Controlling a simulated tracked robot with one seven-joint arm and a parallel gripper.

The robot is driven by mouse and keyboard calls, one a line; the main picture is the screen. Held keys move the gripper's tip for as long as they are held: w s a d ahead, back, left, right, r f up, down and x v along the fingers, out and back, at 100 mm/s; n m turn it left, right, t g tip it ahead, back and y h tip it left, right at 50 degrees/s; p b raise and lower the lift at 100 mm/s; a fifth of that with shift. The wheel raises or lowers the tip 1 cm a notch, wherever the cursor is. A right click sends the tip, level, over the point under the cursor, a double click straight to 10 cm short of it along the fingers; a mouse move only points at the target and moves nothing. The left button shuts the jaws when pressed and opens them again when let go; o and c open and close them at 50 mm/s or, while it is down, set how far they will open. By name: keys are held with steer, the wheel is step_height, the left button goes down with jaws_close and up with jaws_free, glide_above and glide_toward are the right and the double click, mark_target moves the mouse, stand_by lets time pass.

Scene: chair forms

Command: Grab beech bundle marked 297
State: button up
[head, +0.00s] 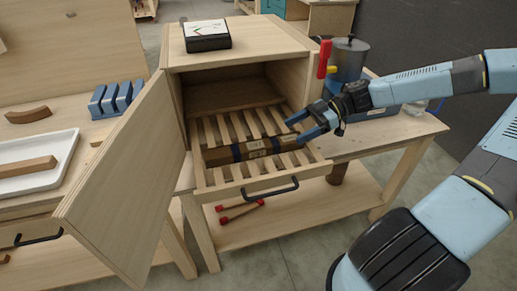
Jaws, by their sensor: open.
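Brown wooden strips with blue bands, perhaps more than one bundle (222,157), lie across a slatted pull-out rack (232,188) in front of an open wooden cabinet (240,56). Small white labels show near their middle, but I cannot read the numbers, so I cannot tell which is marked 297. My gripper (300,127) is open and empty.
The cabinet door (124,176) stands open to the left. A metal pot (347,60) with a red-handled valve (325,60) stands behind my gripper. A meter (207,36) sits on the cabinet. At left are a white tray (62,163) and a blue rack (115,99).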

mark_target(276, 140)
steer(key=shift+x, duration=3.45)
steer(key=shift+w, duration=0.1)
steer(key=c, duration=1.3)
